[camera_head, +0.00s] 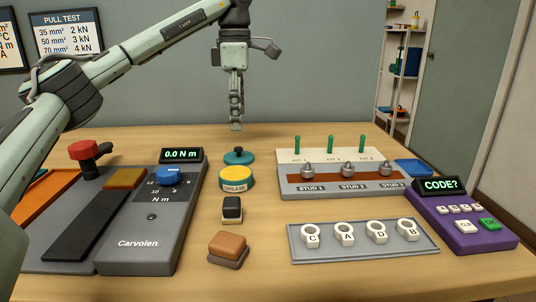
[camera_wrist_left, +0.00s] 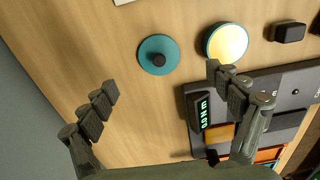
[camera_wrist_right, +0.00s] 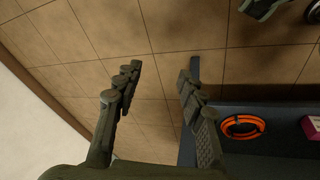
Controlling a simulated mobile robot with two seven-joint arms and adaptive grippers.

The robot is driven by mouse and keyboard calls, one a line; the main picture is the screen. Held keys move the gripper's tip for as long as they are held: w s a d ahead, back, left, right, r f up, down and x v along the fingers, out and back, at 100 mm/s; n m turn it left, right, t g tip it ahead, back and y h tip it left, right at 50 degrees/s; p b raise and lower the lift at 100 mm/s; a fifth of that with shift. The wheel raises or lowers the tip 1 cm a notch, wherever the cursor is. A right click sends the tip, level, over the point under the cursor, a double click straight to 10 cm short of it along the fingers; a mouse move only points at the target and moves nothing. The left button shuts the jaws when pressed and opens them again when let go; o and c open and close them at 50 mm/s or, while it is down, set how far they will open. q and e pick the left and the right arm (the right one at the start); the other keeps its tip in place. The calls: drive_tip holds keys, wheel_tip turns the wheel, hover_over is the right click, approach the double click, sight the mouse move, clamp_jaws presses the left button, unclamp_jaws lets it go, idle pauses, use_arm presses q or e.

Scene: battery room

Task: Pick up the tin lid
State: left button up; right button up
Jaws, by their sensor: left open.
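The tin lid (camera_head: 238,157) is a teal disc with a black knob. It lies flat on the wooden table behind the grease tin (camera_head: 236,181), which has a yellow top face. The lid also shows in the left wrist view (camera_wrist_left: 158,55), beyond the fingertips and between their lines. My left gripper (camera_head: 236,126) points down, open and empty, above and behind the lid, with its fingers in the left wrist view (camera_wrist_left: 166,92) apart. My right gripper (camera_wrist_right: 160,75) is open and empty over the floor, away from the table; the head view does not show it.
The grey torque unit (camera_head: 135,225) stands to the left, a black block (camera_head: 232,205) and a brown block (camera_head: 228,245) in front. The stud rack (camera_head: 340,181), ring tray (camera_head: 425,250) and purple keypad (camera_head: 460,235) are to the right. The table around the lid is clear except for the tin.

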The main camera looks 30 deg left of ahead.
sight(238, 148)
use_arm(q)
drive_tip(key=f, duration=0.7)
drive_tip(key=shift+a+f, duration=0.25)
drive_tip(key=shift+f, duration=0.15)
drive_tip(key=shift+c, duration=0.2)
drive_tip(key=shift+s, duration=0.1)
drive_tip(key=c, duration=1)
drive_tip(key=shift+c, duration=0.4)
